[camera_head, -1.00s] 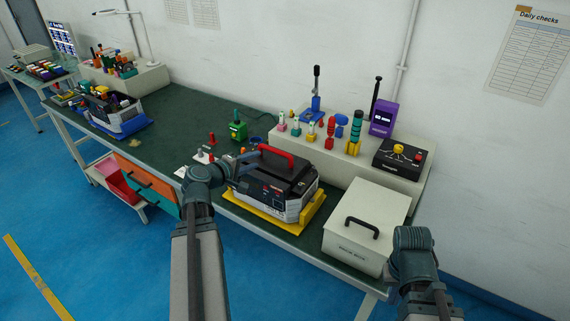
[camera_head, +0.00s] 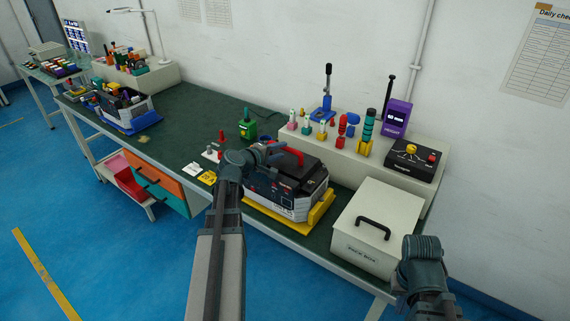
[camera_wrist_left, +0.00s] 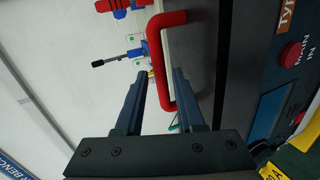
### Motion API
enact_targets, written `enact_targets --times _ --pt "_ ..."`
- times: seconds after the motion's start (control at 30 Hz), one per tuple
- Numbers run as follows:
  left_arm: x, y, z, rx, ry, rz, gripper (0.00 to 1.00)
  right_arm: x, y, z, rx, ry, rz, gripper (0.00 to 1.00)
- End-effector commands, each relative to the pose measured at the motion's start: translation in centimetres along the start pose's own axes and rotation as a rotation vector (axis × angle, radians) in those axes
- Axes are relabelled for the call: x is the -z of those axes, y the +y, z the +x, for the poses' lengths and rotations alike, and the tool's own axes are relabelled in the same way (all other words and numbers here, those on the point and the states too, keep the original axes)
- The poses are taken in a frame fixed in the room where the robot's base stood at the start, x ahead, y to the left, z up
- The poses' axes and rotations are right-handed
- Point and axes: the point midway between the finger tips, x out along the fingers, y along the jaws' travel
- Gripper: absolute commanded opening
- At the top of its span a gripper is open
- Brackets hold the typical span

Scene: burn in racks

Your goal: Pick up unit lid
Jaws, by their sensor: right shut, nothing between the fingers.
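The unit (camera_head: 285,192) is a dark and pale box on a yellow tray (camera_head: 318,214) on the bench. Its dark lid (camera_head: 311,168) carries a red handle (camera_head: 296,153). My left gripper (camera_head: 278,150) is at the handle, above the lid's left part. In the left wrist view, the left gripper (camera_wrist_left: 160,75) is open, with the bar of the red handle (camera_wrist_left: 158,75) between its fingertips. Contact with the handle cannot be told. My right gripper (camera_head: 405,285) is at the lower right, in front of the white box, mostly hidden by its wrist; it is shut and empty.
A white box (camera_head: 385,210) with a black handle stands right of the unit. A pale shelf (camera_head: 345,155) behind holds several coloured tools and a purple device (camera_head: 396,118). A green item (camera_head: 248,128) stands left of the unit. The bench's middle left (camera_head: 185,125) is clear.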

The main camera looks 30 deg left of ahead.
Motion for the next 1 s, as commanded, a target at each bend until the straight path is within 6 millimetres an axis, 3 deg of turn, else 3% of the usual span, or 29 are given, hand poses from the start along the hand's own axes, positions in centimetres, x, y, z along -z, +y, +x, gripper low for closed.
enact_targets --times 0.23,0.5,0.73,1.0 --pt "0.7 -0.2 3.8 -0.001 -0.002 0.0 0.38 0.1 -0.1 1.5 0.0 0.0 0.0 0.0" --pt "0.5 -0.1 4.2 0.0 0.0 0.0 0.38 0.1 -0.1 1.4 0.0 0.0 0.0 0.0" --pt "0.6 -0.1 4.2 0.0 0.0 0.0 0.0 0.1 -0.1 1.4 0.0 0.0 0.0 0.0" --pt "0.5 -0.1 4.2 0.0 0.0 0.001 0.0 0.1 -0.1 1.4 0.0 0.0 0.0 0.0"
